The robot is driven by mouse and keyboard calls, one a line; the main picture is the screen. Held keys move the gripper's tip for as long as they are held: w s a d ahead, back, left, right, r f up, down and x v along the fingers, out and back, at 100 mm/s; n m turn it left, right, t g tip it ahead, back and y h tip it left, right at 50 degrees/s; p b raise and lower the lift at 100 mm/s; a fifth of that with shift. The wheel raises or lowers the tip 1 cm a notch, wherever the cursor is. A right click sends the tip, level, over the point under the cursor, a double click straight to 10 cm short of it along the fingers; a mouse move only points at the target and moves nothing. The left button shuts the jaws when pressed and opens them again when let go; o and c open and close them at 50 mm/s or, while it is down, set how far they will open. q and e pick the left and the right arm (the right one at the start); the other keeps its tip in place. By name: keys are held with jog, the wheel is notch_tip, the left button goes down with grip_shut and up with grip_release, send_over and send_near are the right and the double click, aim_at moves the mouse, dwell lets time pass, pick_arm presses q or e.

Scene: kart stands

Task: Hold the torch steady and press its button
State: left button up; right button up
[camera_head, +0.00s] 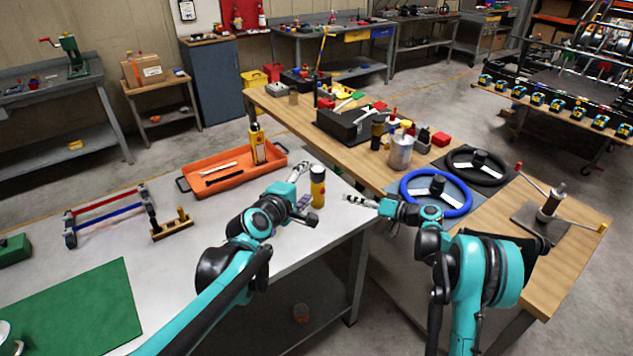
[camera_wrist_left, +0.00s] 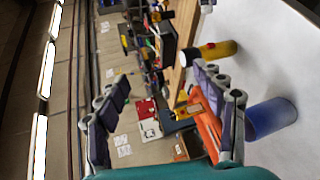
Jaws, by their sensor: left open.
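A yellow upright cylinder with a dark band (camera_head: 317,190) stands near the front right corner of the light workbench. In the left wrist view it shows (camera_wrist_left: 222,49) beyond one finger. A blue cylinder (camera_wrist_left: 272,117) also stands on the bench there, close beside that finger; I cannot make it out in the head view. My left gripper (camera_head: 305,192) is open and empty, just left of the yellow cylinder. My right gripper (camera_head: 357,200) is right of the yellow cylinder, apart from it; its finger gap is unclear.
An orange tray (camera_head: 210,193) with tools and a yellow-black device (camera_head: 257,143) lies behind my left gripper. A wooden bench (camera_head: 345,152) holds a metal canister (camera_head: 401,152) and a blue steering wheel (camera_head: 462,207).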

pick_arm(q)
jog(key=w+d+n+t, duration=0.1)
jog(key=w+d+n, duration=0.1)
jog(key=w+n, duration=0.35)
jog(key=n+t+y, duration=0.2)
jog(key=n+t, duration=0.1)
jog(key=n, duration=0.6)
send_over(317, 178)
jog(key=d+v, duration=0.1)
jog(key=v, duration=0.3)
notch_tip(317, 178, down, 7)
jog(key=w+f+n, duration=0.1)
jog(key=f+n, duration=0.1)
jog(key=f+n+y, duration=0.1)
jog(key=f+n, duration=0.1)
jog(key=w+f+n+y, duration=0.1)
jog(key=f+n, duration=0.1)
jog(key=shift+w+a, duration=0.1)
jog(key=shift+w, duration=0.2)
jog(key=shift+w+f, duration=0.2)
jog(key=shift+f, duration=0.05)
jog(key=w, duration=0.7)
jog(key=shift+w+d, duration=0.2)
jog(key=shift+d, duration=0.15)
grip_shut()
